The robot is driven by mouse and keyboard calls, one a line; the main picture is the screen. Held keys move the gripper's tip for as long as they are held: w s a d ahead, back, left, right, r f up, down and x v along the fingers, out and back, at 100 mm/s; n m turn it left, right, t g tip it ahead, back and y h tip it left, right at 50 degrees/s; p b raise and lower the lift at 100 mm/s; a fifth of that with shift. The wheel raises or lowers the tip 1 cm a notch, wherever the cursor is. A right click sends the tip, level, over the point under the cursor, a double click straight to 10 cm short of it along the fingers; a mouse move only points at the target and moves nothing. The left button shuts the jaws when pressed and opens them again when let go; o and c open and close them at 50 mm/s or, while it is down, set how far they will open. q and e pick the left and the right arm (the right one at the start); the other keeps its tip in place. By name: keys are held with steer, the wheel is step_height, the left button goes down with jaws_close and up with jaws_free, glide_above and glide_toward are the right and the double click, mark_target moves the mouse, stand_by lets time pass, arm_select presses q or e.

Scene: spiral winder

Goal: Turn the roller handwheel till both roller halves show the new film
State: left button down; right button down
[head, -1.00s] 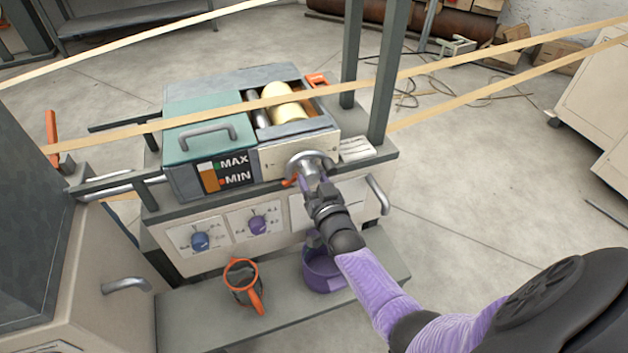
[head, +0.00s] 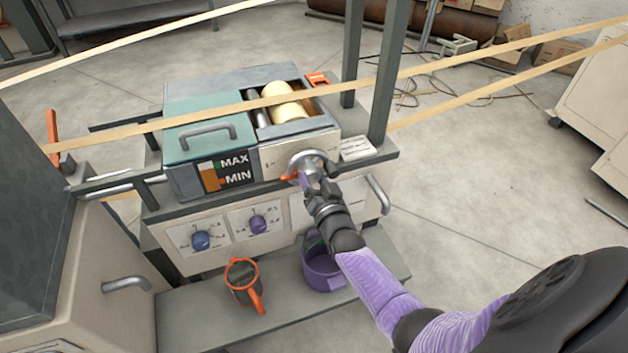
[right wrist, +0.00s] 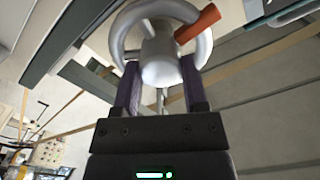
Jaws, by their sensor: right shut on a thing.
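The roller handwheel (head: 309,163) is a grey metal ring with an orange handle, on the front of the machine below the roller opening. In the right wrist view the handwheel (right wrist: 205,50) fills the top, its hub between my fingers. My right gripper (head: 306,181) is shut on the handwheel; its two purple fingers (right wrist: 159,88) flank the hub. The roller (head: 284,100) shows pale cream-yellow in the open bay, beside a grey metal bar (head: 257,107). The roller's underside is hidden. My left gripper is not in view.
A teal lid (head: 200,135) with a handle covers the tank left of the roller. A tan strip (head: 330,90) runs across above the machine. An orange jug (head: 244,283) and a purple pot (head: 322,270) stand on the lower shelf. Grey posts (head: 388,75) rise behind the right side.

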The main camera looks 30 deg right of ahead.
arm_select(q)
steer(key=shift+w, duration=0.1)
arm_select(e)
steer(key=shift+c, duration=0.6)
jaws_free()
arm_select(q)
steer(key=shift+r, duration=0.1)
arm_select(e)
steer(key=shift+s, duration=0.15)
steer(key=p+v, duration=0.2)
steer(key=v, duration=0.2)
steer(key=shift+s+r, duration=0.2)
steer(key=shift+s, duration=0.05)
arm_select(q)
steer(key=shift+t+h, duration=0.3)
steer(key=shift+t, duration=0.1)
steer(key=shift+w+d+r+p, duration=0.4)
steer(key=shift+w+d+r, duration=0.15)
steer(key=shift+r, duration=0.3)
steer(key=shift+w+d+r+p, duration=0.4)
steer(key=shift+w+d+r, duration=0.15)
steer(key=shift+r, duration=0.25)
arm_select(e)
glide_toward(313, 178)
steer(key=shift+s+f, duration=0.3)
steer(key=shift+s, duration=0.05)
